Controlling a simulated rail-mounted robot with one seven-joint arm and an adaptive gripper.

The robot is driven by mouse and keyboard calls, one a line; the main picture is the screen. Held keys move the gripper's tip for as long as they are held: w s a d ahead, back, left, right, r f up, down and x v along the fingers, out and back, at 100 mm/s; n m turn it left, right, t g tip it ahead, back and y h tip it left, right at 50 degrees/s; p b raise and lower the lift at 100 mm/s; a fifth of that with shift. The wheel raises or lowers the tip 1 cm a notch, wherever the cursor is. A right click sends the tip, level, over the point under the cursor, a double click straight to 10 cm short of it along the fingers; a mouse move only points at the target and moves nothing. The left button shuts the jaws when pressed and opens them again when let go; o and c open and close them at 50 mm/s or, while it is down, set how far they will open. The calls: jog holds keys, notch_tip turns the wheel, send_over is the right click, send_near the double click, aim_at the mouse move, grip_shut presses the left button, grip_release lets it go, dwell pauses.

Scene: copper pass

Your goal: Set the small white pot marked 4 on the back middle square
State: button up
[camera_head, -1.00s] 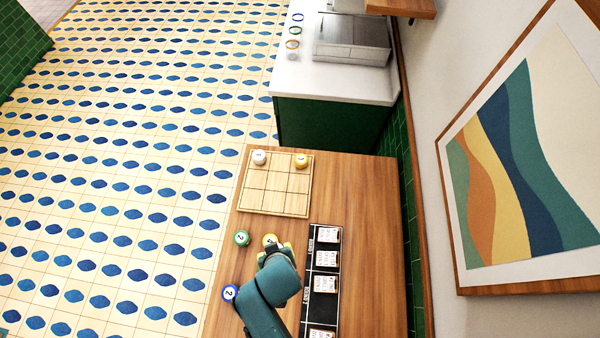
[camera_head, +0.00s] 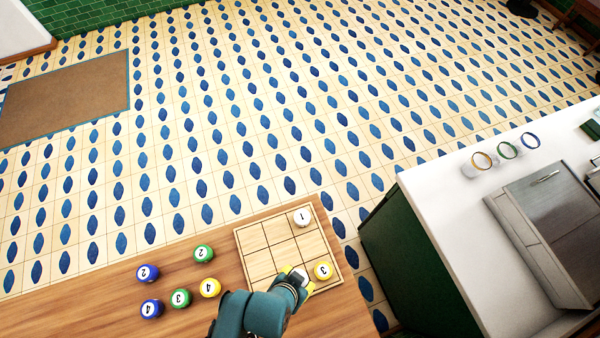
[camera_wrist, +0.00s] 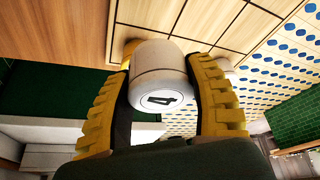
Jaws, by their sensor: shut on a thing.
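My gripper (camera_head: 297,277) is shut on a small white pot (camera_head: 300,275). In the wrist view the pot (camera_wrist: 158,78) shows a black 4 between the two yellow fingers (camera_wrist: 163,95). The wooden board (camera_head: 262,268) has a three-by-three grid. My gripper is over its near edge, left of a yellow pot marked 3 (camera_head: 323,270). A white pot marked 1 (camera_head: 302,216) stands on the board's upper right corner square. The square between these two pots looks empty. The gap between the held pot and the board cannot be told.
Several pots stand loose on the wooden table left of the board: blue ones (camera_head: 148,272), green ones (camera_head: 203,253) and a yellow one (camera_head: 210,288). A white-topped green counter (camera_head: 440,210) with rings and a metal box (camera_head: 550,235) stands at the right.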

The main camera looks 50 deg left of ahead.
jog(key=f, duration=0.9)
jog(key=shift+s+a+f, duration=0.2)
jog(key=shift+s+f, duration=0.1)
jog(key=shift+s, duration=0.05)
jog(key=shift+f, duration=0.1)
jog(key=o, duration=1.2)
jog(key=p+v, duration=0.1)
jog(key=v, duration=1.1)
jog(key=shift+w, duration=0.1)
